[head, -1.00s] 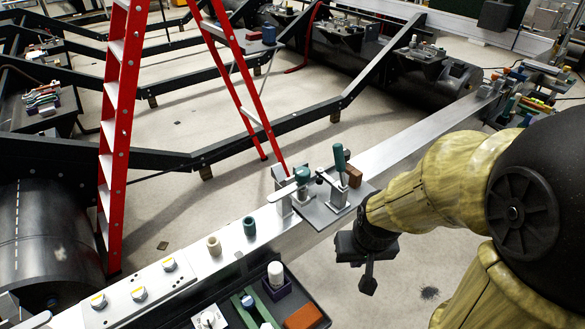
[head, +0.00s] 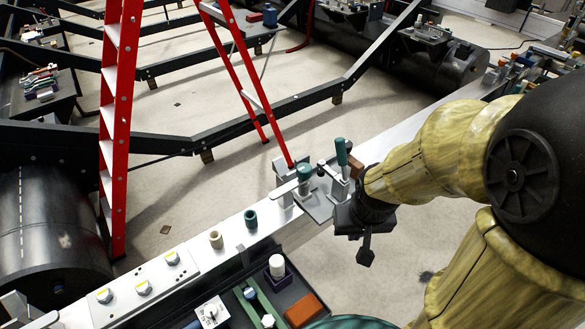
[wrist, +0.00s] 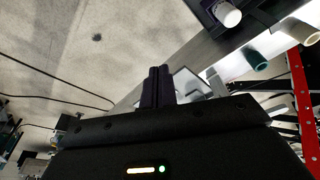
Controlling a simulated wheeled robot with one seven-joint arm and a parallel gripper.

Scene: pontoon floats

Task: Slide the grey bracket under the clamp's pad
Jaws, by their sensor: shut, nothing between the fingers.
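Two teal-handled clamps stand on the beam in the head view: a nearer one (head: 304,178) and a taller one (head: 341,158) to its right. A grey plate (head: 317,208) lies at their feet, and an upright grey piece (head: 282,168) stands behind the nearer clamp. I cannot tell which grey part is the bracket, or where the pad sits. My gripper (head: 366,256) is right of and nearer than the clamps, pointing down. In the wrist view its dark fingers (wrist: 156,86) are together and empty. The plate's right end is hidden behind my wrist.
A beige cup (head: 215,239) and a teal cup (head: 250,219) stand on the pale beam (head: 190,250) left of the clamps. A dark tray with an orange block (head: 303,310) and a white-capped bottle (head: 277,265) is in front. A red ladder (head: 118,130) rises behind.

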